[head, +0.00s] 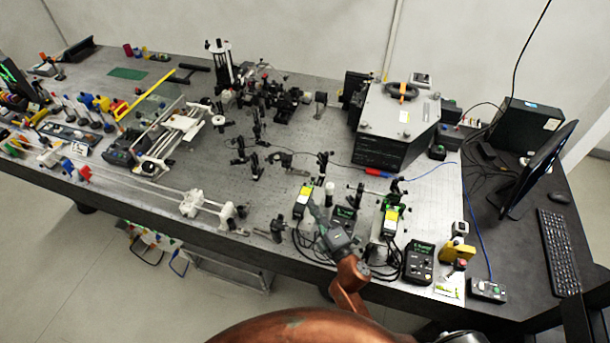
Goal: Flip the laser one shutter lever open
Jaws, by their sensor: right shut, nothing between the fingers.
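One is the left laser unit (303,200), the other the right laser unit (390,221). I cannot tell which is laser one, and its shutter lever is too small to make out. My right gripper (316,213) is shut and empty. It reaches in from the front, with its tips close to the front of the left laser unit; I cannot tell if they touch. My left gripper is not in view.
Optic posts (322,163) stand behind. A large grey enclosure (395,125) is at the back, and a monitor (537,168) is at right.

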